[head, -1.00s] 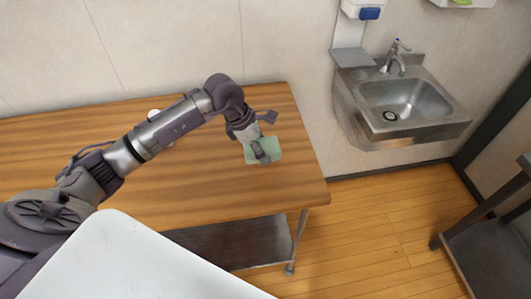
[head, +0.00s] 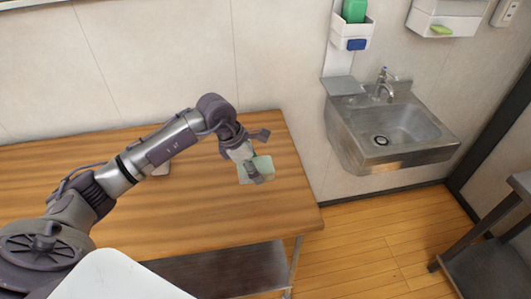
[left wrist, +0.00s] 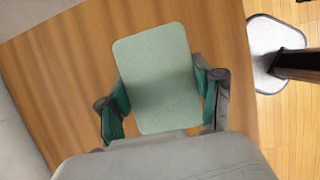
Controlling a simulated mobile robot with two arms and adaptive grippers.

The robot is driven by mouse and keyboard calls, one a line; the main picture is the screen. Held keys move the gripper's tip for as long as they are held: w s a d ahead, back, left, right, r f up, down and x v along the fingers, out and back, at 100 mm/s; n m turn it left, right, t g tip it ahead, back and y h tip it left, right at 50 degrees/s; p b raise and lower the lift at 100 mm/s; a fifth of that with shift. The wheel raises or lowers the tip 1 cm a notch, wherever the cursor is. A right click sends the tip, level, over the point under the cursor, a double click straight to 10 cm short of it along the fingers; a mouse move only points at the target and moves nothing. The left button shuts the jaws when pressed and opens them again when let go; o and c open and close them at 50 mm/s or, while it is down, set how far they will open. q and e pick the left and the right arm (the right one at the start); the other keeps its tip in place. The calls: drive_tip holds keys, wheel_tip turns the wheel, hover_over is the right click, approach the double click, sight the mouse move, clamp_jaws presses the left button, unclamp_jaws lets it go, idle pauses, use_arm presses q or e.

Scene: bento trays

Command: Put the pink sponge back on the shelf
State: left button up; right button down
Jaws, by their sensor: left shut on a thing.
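No pink sponge shows in either view. My left gripper (head: 254,172) reaches down over the wooden table near its right end. It is shut on a flat pale green pad (head: 265,164) with rounded corners. In the left wrist view the pad (left wrist: 158,75) sits between the two fingers, with the wooden tabletop behind it. I cannot tell whether the pad touches the tabletop. A white wall shelf (head: 432,24) at the top right holds a small light green sponge (head: 441,30). My right gripper is not in view.
The wooden table (head: 200,200) is mostly clear. A small pale object (head: 162,169) lies partly hidden behind my arm. A white wall holder (head: 341,32) carries a green item (head: 354,10) and a blue item (head: 357,44). A steel sink (head: 400,125) and a dark side table (head: 490,265) stand right.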

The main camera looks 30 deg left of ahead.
use_arm(q)
drive_tip(key=shift+s+d+r+m, duration=0.1)
drive_tip(key=shift+s+d+m, duration=0.05)
drive_tip(key=shift+d+m, duration=0.15)
drive_tip(key=s+d+r+m+g+y, duration=0.1)
drive_tip(key=s+d+r+m+g, duration=0.2)
drive_tip(key=s+m, duration=0.4)
drive_tip(key=s+d+r+m+g+y, duration=0.2)
drive_tip(key=s+m, duration=0.5)
drive_tip(key=m, duration=1)
drive_tip(key=shift+d+r+m+g+y, duration=0.3)
drive_tip(key=shift+d+r+g, duration=0.2)
drive_tip(key=shift+g, duration=0.6)
